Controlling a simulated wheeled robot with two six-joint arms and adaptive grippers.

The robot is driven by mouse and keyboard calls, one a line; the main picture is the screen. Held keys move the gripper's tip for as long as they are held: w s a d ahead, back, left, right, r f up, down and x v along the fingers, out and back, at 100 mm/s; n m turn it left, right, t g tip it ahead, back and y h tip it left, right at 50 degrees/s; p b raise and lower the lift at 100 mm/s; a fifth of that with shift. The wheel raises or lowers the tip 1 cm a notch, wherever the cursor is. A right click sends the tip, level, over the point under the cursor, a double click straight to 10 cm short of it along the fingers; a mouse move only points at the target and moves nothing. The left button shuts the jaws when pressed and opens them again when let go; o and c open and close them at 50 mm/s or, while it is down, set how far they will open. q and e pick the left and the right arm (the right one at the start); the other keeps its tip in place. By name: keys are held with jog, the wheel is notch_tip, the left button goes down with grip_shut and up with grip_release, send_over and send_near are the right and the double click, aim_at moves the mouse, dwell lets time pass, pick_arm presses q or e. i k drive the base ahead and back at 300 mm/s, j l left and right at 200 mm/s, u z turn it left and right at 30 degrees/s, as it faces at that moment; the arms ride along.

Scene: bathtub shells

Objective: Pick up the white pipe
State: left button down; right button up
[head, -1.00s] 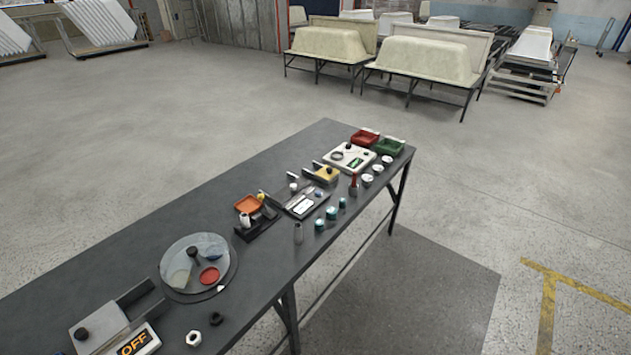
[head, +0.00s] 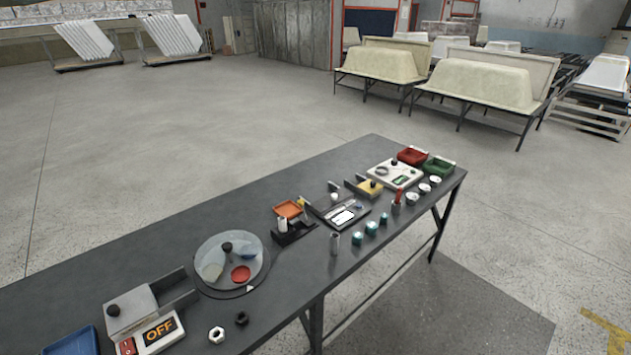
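A small white upright cylinder (head: 283,225), which looks like the white pipe, stands at the black holder (head: 295,236) beside the orange tray (head: 288,209) on the dark table (head: 130,275). A grey upright cylinder (head: 334,243) stands apart to its right, near the table's front edge. Neither of my grippers shows in the head view.
A round turntable (head: 232,285) and an OFF switch box (head: 157,333) are on the left. A white nut (head: 216,335), a black nut (head: 241,318) and teal pieces (head: 371,229) line the front. Red (head: 411,156) and green (head: 438,167) trays sit at the far end.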

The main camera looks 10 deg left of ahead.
aim_at(282, 222)
jog(key=u, duration=0.4)
jog(key=i+l+u, duration=0.1)
jog(key=u, duration=0.25)
jog(key=l+u, duration=0.15)
jog(key=u, duration=0.25)
jog(key=l+u, duration=0.15)
jog(key=u, duration=0.2)
jog(key=l+u, duration=0.25)
jog(key=l, duration=0.4)
jog(key=l+u, duration=0.25)
jog(key=l, duration=0.4)
jog(key=k+l+u, duration=0.25)
jog(key=l, duration=0.35)
jog(key=i+l, duration=0.05)
jog(key=i, duration=0.05)
